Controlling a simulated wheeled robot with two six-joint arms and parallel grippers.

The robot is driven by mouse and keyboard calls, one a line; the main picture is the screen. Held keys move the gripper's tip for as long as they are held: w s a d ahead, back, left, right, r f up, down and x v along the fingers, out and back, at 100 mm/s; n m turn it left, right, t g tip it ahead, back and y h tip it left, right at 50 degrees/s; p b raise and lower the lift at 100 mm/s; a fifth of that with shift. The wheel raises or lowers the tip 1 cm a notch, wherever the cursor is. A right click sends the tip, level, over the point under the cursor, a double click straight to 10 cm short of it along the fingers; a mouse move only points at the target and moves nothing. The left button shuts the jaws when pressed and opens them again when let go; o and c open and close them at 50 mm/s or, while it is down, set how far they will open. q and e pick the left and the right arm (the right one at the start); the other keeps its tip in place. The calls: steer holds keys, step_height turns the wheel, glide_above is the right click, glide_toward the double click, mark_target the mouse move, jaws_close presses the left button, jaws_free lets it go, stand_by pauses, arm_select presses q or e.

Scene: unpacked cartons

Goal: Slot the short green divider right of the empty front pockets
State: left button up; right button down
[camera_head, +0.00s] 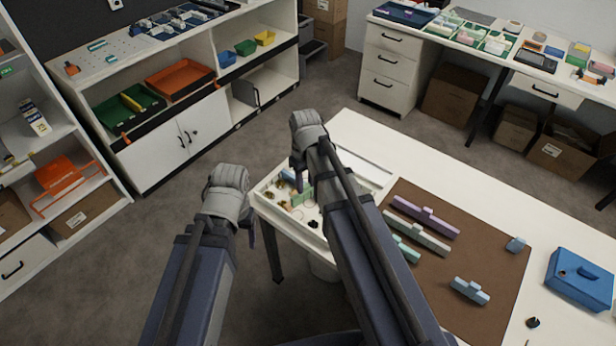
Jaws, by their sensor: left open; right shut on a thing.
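A white tray (266,209) with small items in its pockets stands at the left end of the white table, partly hidden behind my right arm. My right gripper (298,181) is over the tray, shut on a pale green piece, the short green divider (302,198), which shows just below the fingers and is partly hidden. I cannot tell whether the divider touches the tray's floor or slots. My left gripper (250,232) is open and empty, off the tray's left front edge. Which front pockets are empty is hard to see.
A brown mat (497,312) on the table holds a purple divider (425,215), a cream divider (415,232), another green divider (406,251) partly behind my arm, and a light blue piece (470,291). A blue box (580,281) stands at the right.

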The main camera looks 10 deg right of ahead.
mark_target(311, 196)
steer(key=shift+w+d+r+n, duration=0.2)
steer(key=shift+d+n, duration=0.3)
steer(key=shift+n, duration=0.2)
steer(key=shift+w+d+r+n, duration=0.1)
steer(key=shift+w+d+n, duration=0.1)
steer(key=shift+d+n, duration=0.4)
steer(key=shift+a+f, duration=0.1)
steer(key=shift+f, duration=0.05)
steer(key=shift+f+b, duration=2.35)
steer(key=shift+f, duration=0.1)
steer(key=shift+f+b, duration=2.95)
steer(key=shift+b, duration=0.1)
steer(key=shift+c, duration=2.3)
jaws_free()
steer(key=shift+r, duration=0.2)
step_height(311, 196, up, 8)
steer(key=p, duration=0.8)
steer(key=shift+f, duration=0.15)
